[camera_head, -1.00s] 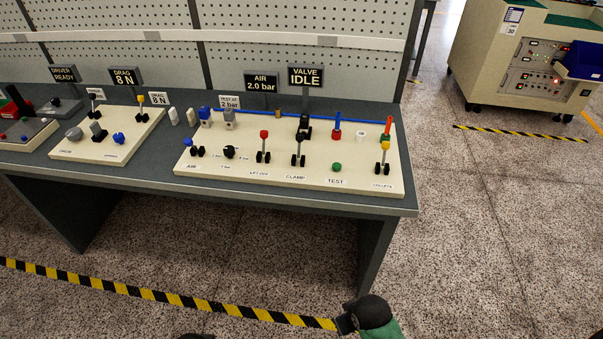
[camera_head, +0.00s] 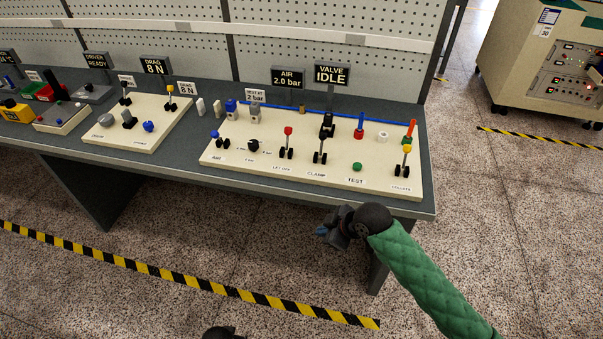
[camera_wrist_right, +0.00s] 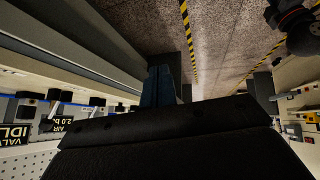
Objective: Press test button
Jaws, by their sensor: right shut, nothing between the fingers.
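The green test button (camera_head: 357,167) sits on the cream panel (camera_head: 330,178), just above the TEST label. My right gripper (camera_head: 322,231) is in front of the bench's front edge, below and to the left of the button and apart from it. Its fingers are shut with nothing between them. In the right wrist view the shut fingers (camera_wrist_right: 161,86) show as a dark blue-grey block, and the button cannot be made out there. Only a dark part at the bottom edge of the head view may belong to my left arm; the left gripper's fingers do not show.
A clamp lever (camera_head: 320,150) stands left of the button and a yellow-knobbed collets lever (camera_head: 406,160) right of it. A red-knobbed lever (camera_head: 287,142) is further left. Signs read AIR 2.0 bar (camera_head: 288,78) and VALVE IDLE (camera_head: 331,75). The floor in front is clear.

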